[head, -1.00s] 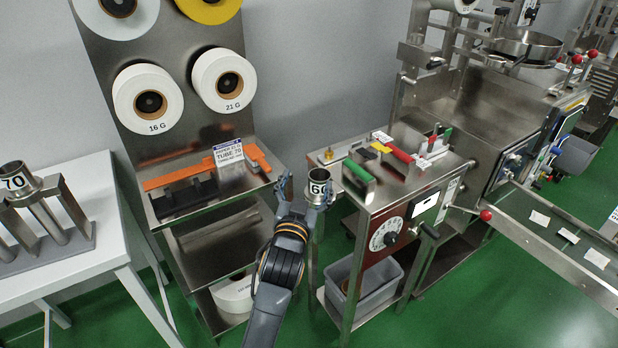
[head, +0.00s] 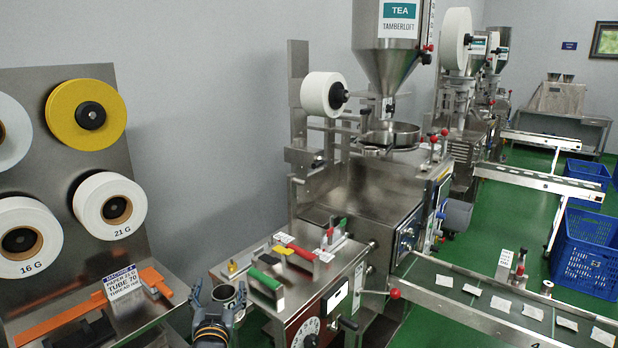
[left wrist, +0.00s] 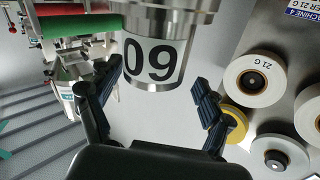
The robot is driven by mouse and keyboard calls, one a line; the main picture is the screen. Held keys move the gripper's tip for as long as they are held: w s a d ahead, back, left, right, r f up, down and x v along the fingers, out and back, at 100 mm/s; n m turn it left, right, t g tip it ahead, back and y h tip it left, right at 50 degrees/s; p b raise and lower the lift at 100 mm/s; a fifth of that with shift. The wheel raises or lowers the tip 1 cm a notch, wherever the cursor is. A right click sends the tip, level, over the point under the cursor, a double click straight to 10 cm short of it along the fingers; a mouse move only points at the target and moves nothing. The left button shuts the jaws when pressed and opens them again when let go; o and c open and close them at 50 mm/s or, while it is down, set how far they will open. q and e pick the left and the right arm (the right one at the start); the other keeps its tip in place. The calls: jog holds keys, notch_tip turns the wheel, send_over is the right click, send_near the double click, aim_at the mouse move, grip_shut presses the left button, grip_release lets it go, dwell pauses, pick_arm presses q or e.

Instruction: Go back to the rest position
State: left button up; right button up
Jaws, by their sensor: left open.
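My left gripper (head: 217,299) is low in the head view, in front of the left end of the machine's control bench. A steel tube (head: 226,293) is beside its fingers there, seen from above. The open fingers of my left gripper (left wrist: 157,76) are spread to either side of the tube's lower picture edge. I cannot tell whether a finger touches it or what supports it. My right gripper is not in view.
The steel control bench (head: 336,285) with red and green handles is just right of the gripper. The roll stand (head: 110,255) and its sign (head: 124,283) are on the left. A conveyor (head: 450,305) with teabags runs at the lower right; a blue crate (head: 585,255) stands beyond.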

pick_arm(q)
jog(key=shift+w+d+r, duration=0.1)
jog(key=shift+d+r, duration=0.2)
jog(key=shift+r, duration=0.3)
jog(key=shift+d+r, duration=0.3)
jog(key=shift+r, duration=0.3)
jog(key=shift+f, duration=0.1)
jog(key=shift+f+b, duration=0.35)
jog(key=s, duration=0.8)
jog(key=w, duration=0.7)
jog(key=shift+w+f, duration=0.1)
jog(key=shift+f, duration=0.1)
jog(key=shift+w+r+p, duration=0.35)
jog(key=shift+w+r, duration=0.15)
jog(key=shift+w, duration=0.05)
notch_tip(320, 180, up, 6)
jog(key=p, duration=0.4)
jog(key=shift+s+r+p, duration=0.15)
jog(key=shift+r+p, duration=0.05)
jog(key=shift+p, duration=0.15)
